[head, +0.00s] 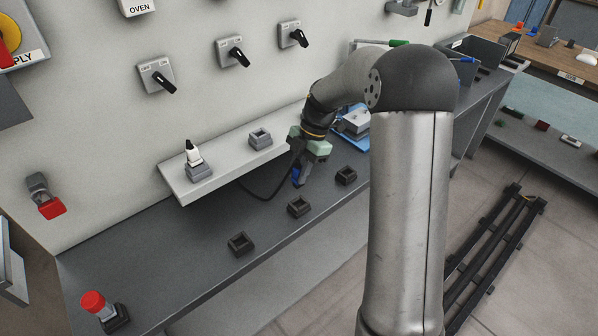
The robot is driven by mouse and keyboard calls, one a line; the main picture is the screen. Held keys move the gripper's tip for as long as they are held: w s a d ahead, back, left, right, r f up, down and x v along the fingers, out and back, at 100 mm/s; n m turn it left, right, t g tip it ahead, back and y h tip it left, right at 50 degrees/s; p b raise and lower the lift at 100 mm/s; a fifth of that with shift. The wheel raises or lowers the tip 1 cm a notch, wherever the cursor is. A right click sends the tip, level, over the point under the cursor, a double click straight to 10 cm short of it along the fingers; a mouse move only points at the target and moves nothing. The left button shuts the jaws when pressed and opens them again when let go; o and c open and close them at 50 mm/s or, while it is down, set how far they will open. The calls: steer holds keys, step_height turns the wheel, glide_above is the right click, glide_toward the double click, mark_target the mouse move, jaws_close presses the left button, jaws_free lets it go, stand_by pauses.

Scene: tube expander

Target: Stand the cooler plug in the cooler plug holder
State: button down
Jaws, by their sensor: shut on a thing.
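My gripper (301,165) points down over the dark bench in front of the light shelf. It is shut on a blue plug (297,175), which I take to be the cooler plug. The plug is small in view and partly hidden by the fingers. Three empty dark square holders stand on the bench: one at the left (240,243), one in the middle (299,207) and one at the right (346,175). The plug shows above and behind the middle one, apart from it. I cannot tell which is the cooler plug holder.
A black cable (265,197) hangs in a loop by the gripper. On the shelf (226,160) are an empty grey holder (260,139) and a white-topped plug (193,152) in another. A red-topped plug (94,302) stands front left. A blue tray (353,138) lies behind the arm.

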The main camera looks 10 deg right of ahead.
mark_target(299, 187)
stand_by(0.3)
steer(key=shift+f+b, duration=2.75)
steer(key=shift+f, duration=0.45)
steer(key=shift+f+b, duration=1.2)
steer(key=shift+f, duration=0.05)
steer(key=c, duration=1.1)
jaws_free()
steer(key=shift+r+p, duration=2.7)
steer(key=shift+r, duration=1.75)
